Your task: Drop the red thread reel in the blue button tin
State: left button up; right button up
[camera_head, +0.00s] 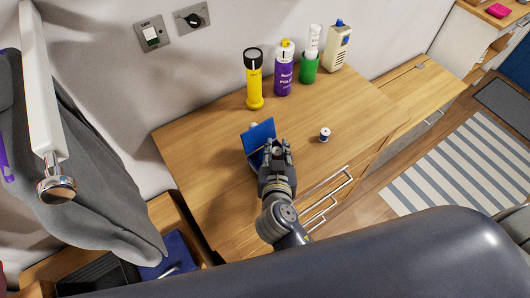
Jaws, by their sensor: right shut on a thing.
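The blue button tin (258,135) stands on the wooden worktop, its blue lid raised at the back. My right gripper (277,151) is over the tin's front right part and hides most of its inside. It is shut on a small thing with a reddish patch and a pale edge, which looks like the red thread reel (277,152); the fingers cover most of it. I cannot tell whether the reel is above the rim or inside the tin. My left gripper is not in view.
A white reel with dark blue thread (325,134) stands right of the gripper. The worktop's left front is clear.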

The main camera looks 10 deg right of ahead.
jog(key=o, duration=0.8)
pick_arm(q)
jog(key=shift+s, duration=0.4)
pick_arm(e)
jog(key=shift+s, duration=0.1)
jog(key=shift+s+a+r, duration=0.1)
jog(key=shift+s, duration=0.15)
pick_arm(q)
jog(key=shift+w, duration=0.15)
pick_arm(e)
jog(key=v, duration=1.1)
jog(key=shift+s, duration=0.2)
